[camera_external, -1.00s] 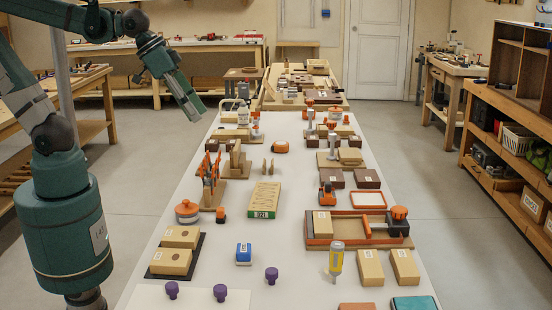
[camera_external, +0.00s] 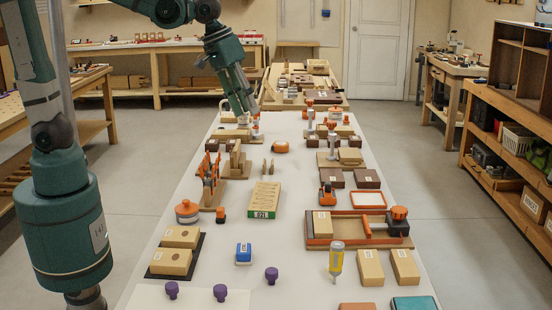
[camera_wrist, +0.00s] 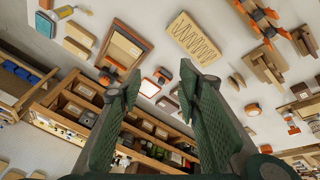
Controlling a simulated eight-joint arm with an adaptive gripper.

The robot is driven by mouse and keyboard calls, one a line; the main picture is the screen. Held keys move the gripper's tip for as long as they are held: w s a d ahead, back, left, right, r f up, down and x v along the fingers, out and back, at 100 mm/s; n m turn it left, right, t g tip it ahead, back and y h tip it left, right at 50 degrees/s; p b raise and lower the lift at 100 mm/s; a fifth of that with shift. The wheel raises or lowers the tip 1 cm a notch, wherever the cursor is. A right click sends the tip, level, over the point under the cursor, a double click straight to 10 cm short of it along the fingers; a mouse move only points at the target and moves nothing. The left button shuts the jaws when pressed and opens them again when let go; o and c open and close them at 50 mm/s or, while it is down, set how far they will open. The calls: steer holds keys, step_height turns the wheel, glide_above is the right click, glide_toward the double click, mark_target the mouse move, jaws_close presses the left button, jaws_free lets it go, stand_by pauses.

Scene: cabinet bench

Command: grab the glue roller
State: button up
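I cannot tell for certain which item is the glue roller. A yellow tool with a grey top (camera_external: 336,261) stands on the white bench at the front right and may be it. A similar yellow and pale tool (camera_wrist: 52,19) shows at the upper left of the wrist view. My gripper (camera_external: 247,112) is above the far left part of the bench, well away from that tool. In the wrist view my gripper (camera_wrist: 152,82) has its two fingers spread with nothing between them.
A framed tray with an orange handle (camera_external: 357,240) lies right. Bare bench shows down the middle.

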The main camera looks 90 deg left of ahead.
steer(key=w+a+f+n+g, duration=0.1)
steer(key=w+a+f+n, duration=0.2)
steer(key=w, duration=0.5)
steer(key=n+g+p, duration=0.2)
steer(key=n+g, duration=0.1)
steer(key=n, duration=0.4)
glide_above(328, 182)
steer(key=f, duration=1.9)
steer(key=shift+s+d+f, duration=0.15)
steer(key=shift+d+f, duration=0.1)
steer(key=shift+d, duration=0.1)
steer(key=shift+w+a+f+n, duration=0.2)
steer(key=shift+f+n, duration=0.1)
steer(key=shift+f, duration=0.25)
steer(key=shift+f+b, duration=0.3)
steer(key=shift+f, duration=1)
